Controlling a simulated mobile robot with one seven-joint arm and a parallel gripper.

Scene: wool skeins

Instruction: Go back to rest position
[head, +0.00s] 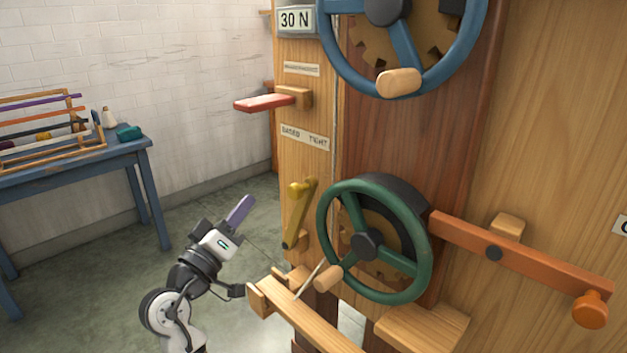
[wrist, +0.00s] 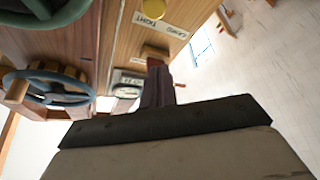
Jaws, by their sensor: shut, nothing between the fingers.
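My gripper (head: 240,210) is in the lower left middle of the head view, at the end of my grey and white arm. Its dark purple-grey fingers are together, point up and to the right, and hold nothing. It is in free air, left of the wooden machine (head: 290,165) and apart from its brass lever (head: 297,215). In the wrist view the closed fingers (wrist: 160,88) stick up past the gripper body, with the machine's panel behind them.
The machine carries a blue handwheel (head: 403,45), a green handwheel (head: 325,215), a red-topped paddle (head: 264,102) and an orange-knobbed bar (head: 540,262). A wooden beam (head: 310,325) juts out right of my arm. A blue table (head: 75,168) with a rack stands left. Floor between is clear.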

